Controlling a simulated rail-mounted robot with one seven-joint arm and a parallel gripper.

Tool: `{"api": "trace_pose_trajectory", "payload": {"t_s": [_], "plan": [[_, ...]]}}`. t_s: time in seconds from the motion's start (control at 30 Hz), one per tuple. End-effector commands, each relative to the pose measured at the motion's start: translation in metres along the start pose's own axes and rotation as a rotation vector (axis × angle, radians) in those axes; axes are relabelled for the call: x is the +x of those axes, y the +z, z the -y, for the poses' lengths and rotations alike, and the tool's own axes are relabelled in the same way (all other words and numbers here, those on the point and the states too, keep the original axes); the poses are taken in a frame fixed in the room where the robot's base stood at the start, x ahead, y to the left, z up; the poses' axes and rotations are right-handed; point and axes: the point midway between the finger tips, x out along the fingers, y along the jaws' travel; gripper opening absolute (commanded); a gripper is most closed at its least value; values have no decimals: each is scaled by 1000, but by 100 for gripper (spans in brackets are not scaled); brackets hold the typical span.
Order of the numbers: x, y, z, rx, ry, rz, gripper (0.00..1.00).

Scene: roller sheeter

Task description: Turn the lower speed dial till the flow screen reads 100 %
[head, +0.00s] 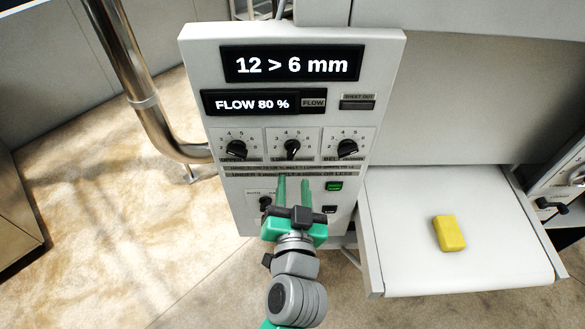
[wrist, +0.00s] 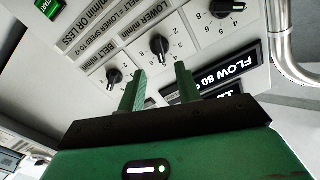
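The flow screen (head: 252,104) reads FLOW 80 %; part of it shows upside down in the wrist view (wrist: 228,72). The lower speed dial (head: 292,149) is the middle of three black dials, its pointer close to upright in the head view. In the wrist view the lower dial (wrist: 159,44) lies just beyond the gap between my fingertips. My gripper (head: 293,182) has its green fingers apart and empty, just below the dial row in the head view. In the wrist view my gripper (wrist: 161,72) shows nothing between its fingers, and they look clear of the dial.
The upper dial (head: 235,149) and belt dial (head: 348,148) flank the lower one closely. The top screen (head: 292,64) reads 12 > 6 mm. A green button (head: 334,186) sits below. A yellow block (head: 448,233) lies on the white shelf (head: 400,255) at right.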

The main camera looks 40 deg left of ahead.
Motion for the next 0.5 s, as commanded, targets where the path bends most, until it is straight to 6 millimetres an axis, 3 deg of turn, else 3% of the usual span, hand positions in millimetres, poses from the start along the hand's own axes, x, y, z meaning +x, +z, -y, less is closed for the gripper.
{"api": "trace_pose_trajectory", "payload": {"t_s": [0.13, 0.5], "plan": [[10, -3, 1, 0, 0, -1, 34], [72, -4, 0, -1, 1, -2, 34]]}}
